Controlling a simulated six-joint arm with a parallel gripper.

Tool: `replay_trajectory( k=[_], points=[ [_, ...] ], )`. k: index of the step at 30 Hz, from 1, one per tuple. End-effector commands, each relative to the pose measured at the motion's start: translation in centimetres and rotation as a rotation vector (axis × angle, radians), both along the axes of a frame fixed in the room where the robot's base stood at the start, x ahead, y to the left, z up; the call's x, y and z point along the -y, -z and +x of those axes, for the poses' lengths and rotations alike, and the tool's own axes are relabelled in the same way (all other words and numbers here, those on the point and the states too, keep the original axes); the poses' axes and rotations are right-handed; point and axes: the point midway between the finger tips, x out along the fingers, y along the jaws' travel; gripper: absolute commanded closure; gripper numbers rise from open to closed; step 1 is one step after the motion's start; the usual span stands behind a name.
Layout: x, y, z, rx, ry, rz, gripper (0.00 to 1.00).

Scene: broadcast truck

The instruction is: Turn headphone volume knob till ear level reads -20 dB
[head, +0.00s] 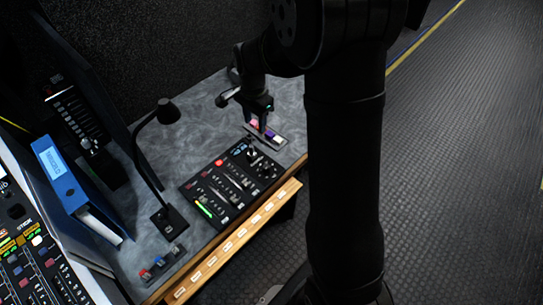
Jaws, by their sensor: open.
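A black control panel (223,199) lies on the grey desk, with faders, a lit red button (219,162) and a green level strip (204,209). Dark round knobs (265,169) sit at its right end. Which one is the headphone volume knob I cannot tell. A small bluish display (239,149) is near the panel's top edge, too small to read. My gripper (258,120) is open and points down just beyond the panel's upper right end. It appears apart from the knobs, and its fingertips are hard to make out.
A gooseneck lamp (143,160) stands left of the panel. A blue binder (62,178) and a mixing console (36,262) are further left. A small strip with coloured buttons (275,137) lies by my gripper. A wooden edge strip (237,237) runs along the desk's front.

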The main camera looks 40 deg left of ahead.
Motion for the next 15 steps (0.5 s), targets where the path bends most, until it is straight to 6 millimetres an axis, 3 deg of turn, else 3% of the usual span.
replay_trajectory(
  k=[3, 6, 11, 15],
  points=[
    [3.2, -0.1, -0.2, 0.0, 0.002, 0.001, 0.56],
    [4.4, 0.1, -0.3, 0.0, 0.001, 0.0, 0.56],
    [4.6, 1.6, -0.3, -0.001, 0.0, -0.002, 0.56],
    [4.6, 4.3, -0.4, -0.003, 0.0, -0.004, 0.56]
  ],
)
